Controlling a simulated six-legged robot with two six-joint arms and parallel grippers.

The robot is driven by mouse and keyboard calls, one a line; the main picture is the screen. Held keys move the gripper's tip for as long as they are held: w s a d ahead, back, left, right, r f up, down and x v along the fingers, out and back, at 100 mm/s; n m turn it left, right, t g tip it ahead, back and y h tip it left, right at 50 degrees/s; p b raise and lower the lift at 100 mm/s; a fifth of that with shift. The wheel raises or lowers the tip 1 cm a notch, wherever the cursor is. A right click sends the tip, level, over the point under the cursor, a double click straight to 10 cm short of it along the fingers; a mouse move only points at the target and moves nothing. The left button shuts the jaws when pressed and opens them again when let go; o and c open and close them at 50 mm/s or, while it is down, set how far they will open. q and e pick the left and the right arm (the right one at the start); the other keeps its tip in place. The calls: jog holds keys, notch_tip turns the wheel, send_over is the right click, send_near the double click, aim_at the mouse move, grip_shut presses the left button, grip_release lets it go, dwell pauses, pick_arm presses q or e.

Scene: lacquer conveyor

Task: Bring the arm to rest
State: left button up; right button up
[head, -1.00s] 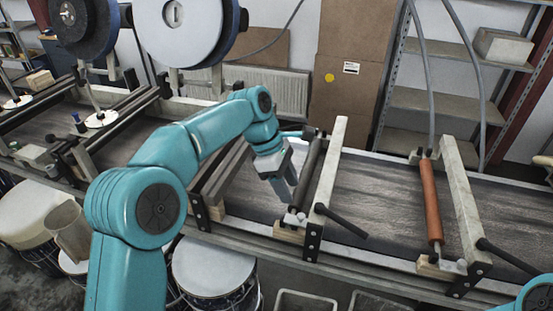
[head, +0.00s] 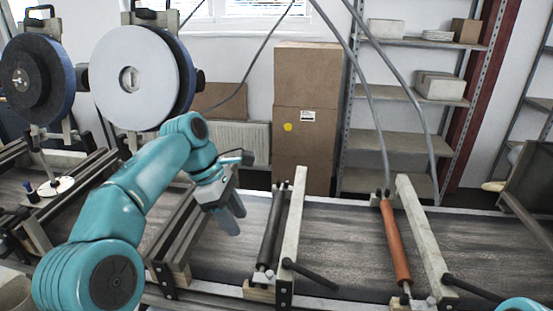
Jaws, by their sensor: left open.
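My left arm comes in from the lower left in the head view, teal with grey fingers. Its gripper (head: 232,218) is open and appears empty, above the dark conveyor belt (head: 340,238). It is left of the dark roller (head: 272,228) and its pale upright bar (head: 292,228), apart from them as far as I can see. Only a small teal piece of my right arm shows at the bottom right corner; its gripper is out of view.
An orange roller (head: 395,242) with a pale bar (head: 425,230) crosses the belt at the right. Black handles (head: 310,274) stick out near the front edge. Large discs (head: 135,78) stand behind at the left. Stacked cardboard boxes (head: 306,110) and a shelf rack (head: 400,140) stand behind the belt.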

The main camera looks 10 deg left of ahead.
pick_arm(q)
jog(key=s+f+m+g, duration=0.15)
jog(key=s+f, duration=0.35)
jog(key=f, duration=0.7)
jog(key=s+f+n+g, duration=0.1)
jog(key=s+f+g, duration=0.25)
jog(key=f, duration=0.95)
jog(key=s+d+f+m+t, duration=0.2)
jog(key=s+f+m, duration=0.5)
jog(key=s+m, duration=0.1)
jog(key=s+d+f+m+t, duration=0.3)
jog(key=s+f+m, duration=0.4)
jog(key=s, duration=0.4)
jog(key=shift+s+d+f+m+y, duration=0.2)
jog(key=shift+d+f+m+y, duration=0.15)
jog(key=shift+f, duration=0.35)
jog(key=shift+w+t, duration=0.1)
jog(key=shift+t, duration=0.2)
jog(key=shift+c, duration=0.4)
